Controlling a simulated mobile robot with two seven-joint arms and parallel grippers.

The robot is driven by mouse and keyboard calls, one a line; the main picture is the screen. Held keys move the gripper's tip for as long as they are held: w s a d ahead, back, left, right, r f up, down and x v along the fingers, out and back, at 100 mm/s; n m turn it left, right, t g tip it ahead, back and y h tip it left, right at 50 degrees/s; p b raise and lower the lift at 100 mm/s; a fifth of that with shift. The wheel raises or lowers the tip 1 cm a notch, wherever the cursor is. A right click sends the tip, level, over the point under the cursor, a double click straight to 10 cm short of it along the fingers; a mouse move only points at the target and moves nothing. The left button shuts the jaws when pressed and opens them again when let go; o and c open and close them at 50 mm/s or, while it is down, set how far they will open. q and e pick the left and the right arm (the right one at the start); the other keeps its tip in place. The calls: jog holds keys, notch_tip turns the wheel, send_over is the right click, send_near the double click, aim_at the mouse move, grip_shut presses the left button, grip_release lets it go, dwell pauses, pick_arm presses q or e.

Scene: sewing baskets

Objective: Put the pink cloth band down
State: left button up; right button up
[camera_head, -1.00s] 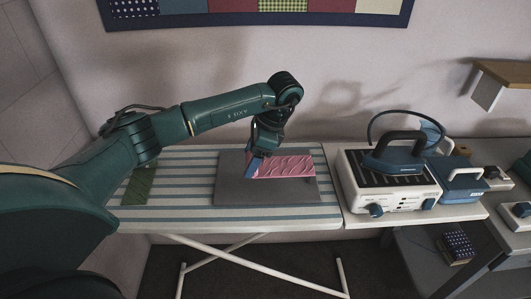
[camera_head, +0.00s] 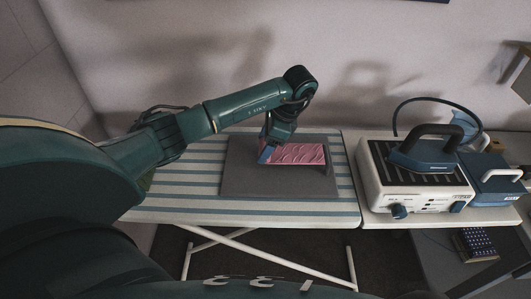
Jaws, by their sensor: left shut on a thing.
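The pink cloth band (camera_head: 300,154) shows wavy wrinkles and lies over the grey mat (camera_head: 245,183) on the striped ironing board (camera_head: 190,215). My left gripper (camera_head: 265,157) points down at the left end of the band, and its blue fingers are shut on that end. The band looks flat and very close to the mat; I cannot tell whether its held end is lifted. The arm's wrist stands above and behind the band's left part. My right gripper is not in view.
A white steam station (camera_head: 425,200) with a dark blue iron (camera_head: 425,155) on top stands right of the board. A blue box (camera_head: 490,175) sits beside it. A dark dotted item (camera_head: 474,243) lies lower right. Bare striped board is free left of the mat.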

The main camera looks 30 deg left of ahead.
aim_at(282, 153)
pick_arm(q)
jog(key=shift+f, duration=1.55)
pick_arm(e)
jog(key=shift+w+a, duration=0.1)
pick_arm(q)
jog(key=shift+f, duration=0.1)
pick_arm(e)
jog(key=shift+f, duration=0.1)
pick_arm(q)
jog(key=o, duration=1)
jog(key=shift+c, duration=0.2)
jog(key=v, duration=0.2)
jog(key=p+v, duration=0.1)
jog(key=v, duration=0.3)
jog(key=shift+a, duration=0.2)
jog(key=p+v, duration=0.1)
jog(key=v, duration=0.5)
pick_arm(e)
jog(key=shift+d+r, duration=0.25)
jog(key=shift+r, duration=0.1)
pick_arm(q)
jog(key=shift+d, duration=0.15)
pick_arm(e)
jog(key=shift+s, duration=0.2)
